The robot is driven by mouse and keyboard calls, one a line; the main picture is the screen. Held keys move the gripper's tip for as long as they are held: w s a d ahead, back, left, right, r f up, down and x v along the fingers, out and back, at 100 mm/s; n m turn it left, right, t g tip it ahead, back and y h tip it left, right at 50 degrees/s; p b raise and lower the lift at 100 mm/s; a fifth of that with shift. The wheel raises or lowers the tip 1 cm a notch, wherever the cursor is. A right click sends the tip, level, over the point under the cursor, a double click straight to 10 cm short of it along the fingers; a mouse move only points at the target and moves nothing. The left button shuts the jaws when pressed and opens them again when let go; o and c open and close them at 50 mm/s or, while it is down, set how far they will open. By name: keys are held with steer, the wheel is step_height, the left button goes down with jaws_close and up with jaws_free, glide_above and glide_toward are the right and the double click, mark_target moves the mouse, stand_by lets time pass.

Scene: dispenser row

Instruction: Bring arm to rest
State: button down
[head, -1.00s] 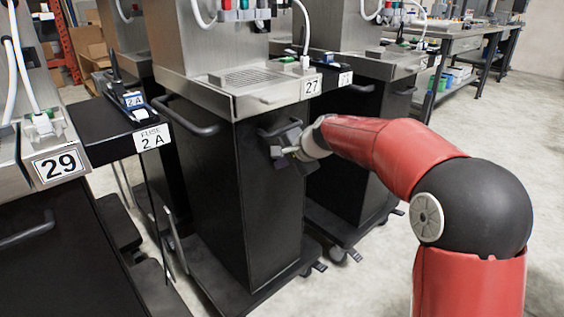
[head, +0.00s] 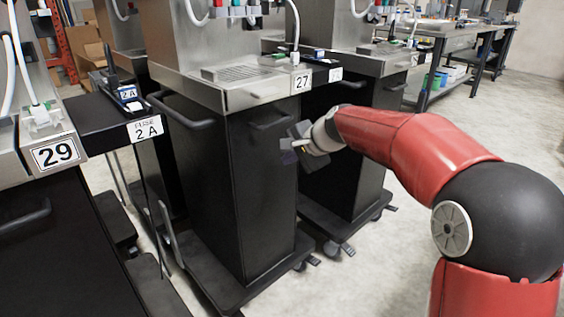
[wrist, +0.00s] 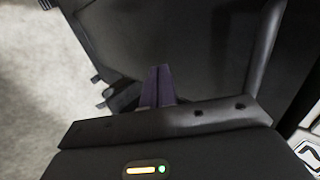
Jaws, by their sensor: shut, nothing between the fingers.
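My red arm (head: 410,145) reaches in from the right in the head view, bent at a large black joint (head: 500,220). My gripper (head: 288,150) is in front of the right part of the black cabinet of dispenser 27 (head: 235,200), below its counter edge. In the wrist view the two dark fingers (wrist: 158,85) lie side by side, shut and empty. The dark cabinet panel (wrist: 190,40) shows beyond them. I cannot tell whether the gripper touches the cabinet.
Dispenser 29 (head: 50,155) stands at the left, with a black shelf labelled 2A (head: 146,129) beside it. Cabinet 27 has a bar handle (head: 185,115). Another dispenser cabinet (head: 350,165) stands behind my gripper. Pale open floor (head: 455,125) lies to the right.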

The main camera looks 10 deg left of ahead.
steer(key=s+d+r+n+h, duration=0.3)
steer(key=s+d+n+h, duration=0.1)
steer(key=s+d, duration=1.15)
steer(key=s+d+f+n+h, duration=0.1)
steer(key=s+d+f, duration=0.3)
steer(key=s, duration=0.5)
steer(key=s+d+f+n+h, duration=0.2)
steer(key=s+d+f, duration=0.2)
steer(key=s, duration=0.6)
steer(key=shift+d+n, duration=0.3)
steer(key=shift+d, duration=0.35)
